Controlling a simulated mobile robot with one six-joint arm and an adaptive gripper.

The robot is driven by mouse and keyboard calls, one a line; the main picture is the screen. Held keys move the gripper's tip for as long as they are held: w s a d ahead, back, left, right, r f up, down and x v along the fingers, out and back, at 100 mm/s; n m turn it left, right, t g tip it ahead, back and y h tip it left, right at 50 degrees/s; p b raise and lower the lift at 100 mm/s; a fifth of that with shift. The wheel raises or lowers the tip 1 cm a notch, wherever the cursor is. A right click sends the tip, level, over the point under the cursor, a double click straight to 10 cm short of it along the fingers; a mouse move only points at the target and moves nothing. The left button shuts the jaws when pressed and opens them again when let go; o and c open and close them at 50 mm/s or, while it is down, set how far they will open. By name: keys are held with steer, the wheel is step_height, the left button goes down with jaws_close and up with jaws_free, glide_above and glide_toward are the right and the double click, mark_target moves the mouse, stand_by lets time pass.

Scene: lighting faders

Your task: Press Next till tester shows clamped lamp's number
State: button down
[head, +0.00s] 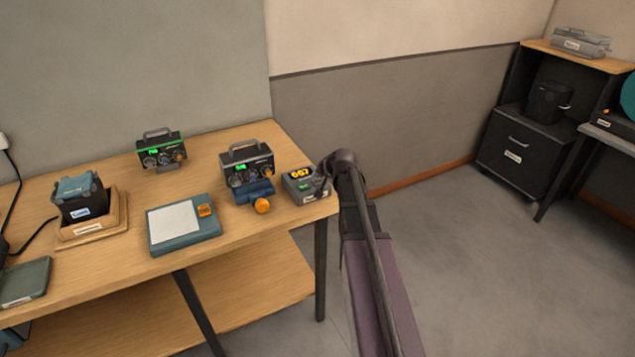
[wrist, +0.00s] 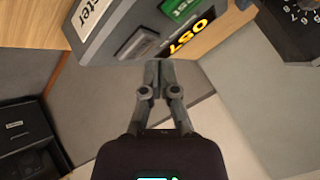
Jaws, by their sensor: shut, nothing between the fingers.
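The tester (head: 300,183) is a small grey box at the table's right corner. Its yellow display (wrist: 190,37) appears upside down in the wrist view and seems to read 057. Beside the display are a green panel (wrist: 183,8) and a pale square button (wrist: 137,43); their lettering is unreadable. The clamped lamp (head: 247,163) is a dark handled box with knobs, in a blue clamp (head: 255,192) left of the tester. Its green number is too small to read surely. My gripper (wrist: 158,65) is shut and empty beside the tester's button side; contact is unclear.
A similar handled box (head: 162,150) stands behind to the left. A teal pad (head: 183,225) and a wooden tray (head: 90,230) holding a dark box are farther left. A dark cabinet (head: 513,150) stands across the room. The floor right of the table is clear.

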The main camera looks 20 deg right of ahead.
mark_target(318, 182)
steer(key=shift+f+b, duration=0.75)
stand_by(1.5)
steer(key=shift+r, duration=0.15)
steer(key=shift+r+p, duration=0.65)
steer(key=shift+p, duration=0.1)
stand_by(0.4)
step_height(318, 182, up, 5)
steer(key=p, duration=0.5)
stand_by(0.9)
steer(key=s+a+f+n+g, duration=0.2)
steer(key=s+a+g, duration=0.1)
steer(key=s+a, duration=0.4)
steer(key=s+a+f+n+g, duration=0.1)
steer(key=s+a+n+g, duration=0.2)
steer(key=s+a, duration=0.5)
steer(key=s+a+f+n+g+h, duration=0.1)
steer(key=s+a+f+n+g, duration=0.1)
steer(key=s+a, duration=0.5)
steer(key=s+g, duration=0.1)
steer(key=s, duration=0.2)
steer(key=shift+s+a+f, duration=0.2)
steer(key=shift+a+f, duration=0.15)
